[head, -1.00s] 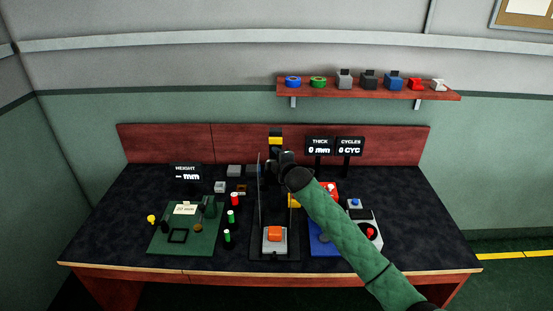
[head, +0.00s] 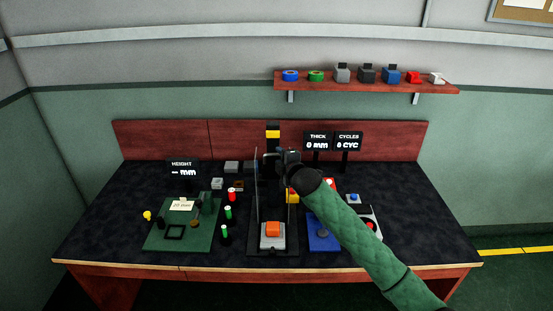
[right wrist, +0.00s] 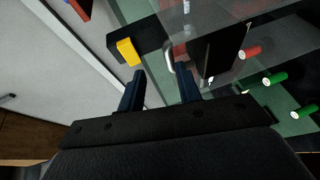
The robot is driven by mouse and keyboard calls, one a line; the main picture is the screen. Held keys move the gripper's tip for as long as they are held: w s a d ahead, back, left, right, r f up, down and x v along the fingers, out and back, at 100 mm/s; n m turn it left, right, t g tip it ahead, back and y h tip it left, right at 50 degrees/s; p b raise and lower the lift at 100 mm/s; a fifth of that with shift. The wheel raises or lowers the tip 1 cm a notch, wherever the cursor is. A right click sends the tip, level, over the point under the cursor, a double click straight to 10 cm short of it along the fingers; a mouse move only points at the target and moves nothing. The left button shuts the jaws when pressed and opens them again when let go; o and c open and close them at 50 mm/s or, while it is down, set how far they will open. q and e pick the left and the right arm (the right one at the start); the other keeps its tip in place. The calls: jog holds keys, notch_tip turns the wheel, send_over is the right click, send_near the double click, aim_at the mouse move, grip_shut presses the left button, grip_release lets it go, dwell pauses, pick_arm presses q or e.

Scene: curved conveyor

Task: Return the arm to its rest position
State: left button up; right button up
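My right gripper (head: 282,158) is in front of the black column with a yellow top (head: 273,133), above the middle of the bench. In the right wrist view its two dark fingers (right wrist: 160,80) are apart, with nothing visible between them. A pale curved handle (right wrist: 171,55) and a clear panel (right wrist: 148,15) are close beyond the fingertips; I cannot tell whether the handle touches a finger. My green-sleeved right arm reaches in from the lower right. My left gripper is not in view.
Below the gripper, a grey block with an orange top (head: 272,230) stands by upright clear panels. A blue plate (head: 322,238) and a red-button box (head: 369,226) are right. The bench's left side (head: 100,225) is clear.

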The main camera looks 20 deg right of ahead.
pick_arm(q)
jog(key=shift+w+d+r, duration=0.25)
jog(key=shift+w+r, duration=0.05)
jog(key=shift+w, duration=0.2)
pick_arm(e)
jog(key=shift+v, duration=0.75)
